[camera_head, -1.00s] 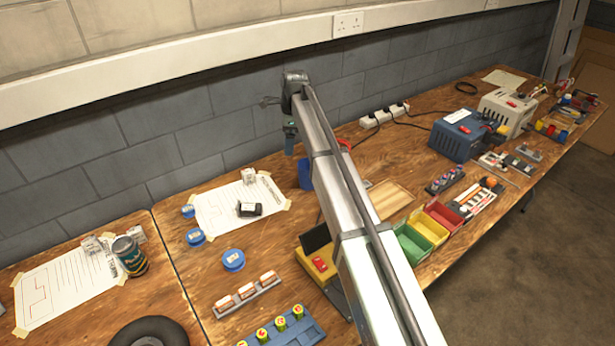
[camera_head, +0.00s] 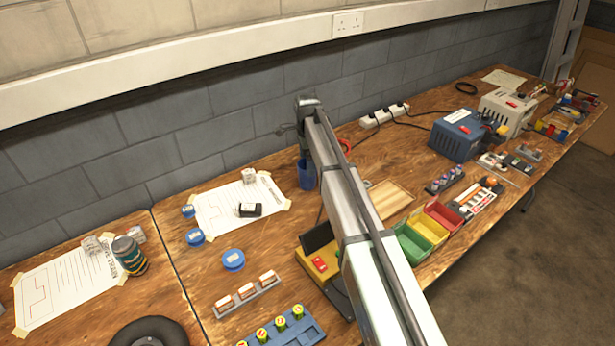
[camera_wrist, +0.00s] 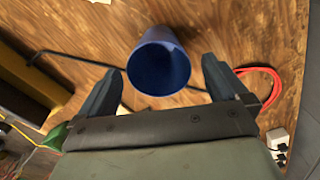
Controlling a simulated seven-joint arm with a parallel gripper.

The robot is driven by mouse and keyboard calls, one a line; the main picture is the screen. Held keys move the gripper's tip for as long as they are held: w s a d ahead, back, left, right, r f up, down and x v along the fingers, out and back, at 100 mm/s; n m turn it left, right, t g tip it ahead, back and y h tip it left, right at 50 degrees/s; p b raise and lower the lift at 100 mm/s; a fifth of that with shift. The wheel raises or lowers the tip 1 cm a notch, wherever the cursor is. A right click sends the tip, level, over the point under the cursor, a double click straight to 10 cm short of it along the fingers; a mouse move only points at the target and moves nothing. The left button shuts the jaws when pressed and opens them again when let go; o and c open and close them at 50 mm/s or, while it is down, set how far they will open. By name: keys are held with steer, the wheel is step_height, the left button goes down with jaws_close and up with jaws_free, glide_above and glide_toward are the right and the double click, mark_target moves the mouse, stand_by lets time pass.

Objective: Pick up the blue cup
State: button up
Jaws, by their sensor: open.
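The blue cup (camera_head: 307,176) stands on the wooden bench beside the right edge of the taped paper, partly hidden by my arm in the head view. In the wrist view the blue cup (camera_wrist: 158,62) shows its open mouth, just ahead of and between the fingers. My gripper (camera_wrist: 162,72) is open, one finger to the left of the cup and one to the right, with gaps on both sides. In the head view my gripper (camera_head: 305,155) is at the cup's top, mostly hidden by the arm. I cannot tell its exact height over the rim.
A red cable loop (camera_wrist: 262,82) lies right of the cup in the wrist view, and a black bent rod (camera_wrist: 75,60) lies left. A white power strip (camera_head: 384,115) is by the wall. A yellow box (camera_head: 318,262) and a wooden tray (camera_head: 388,198) stand nearer the front.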

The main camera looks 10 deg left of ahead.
steer(key=shift+f, duration=3.2)
steer(key=shift+c, duration=0.3)
steer(key=c, duration=0.9)
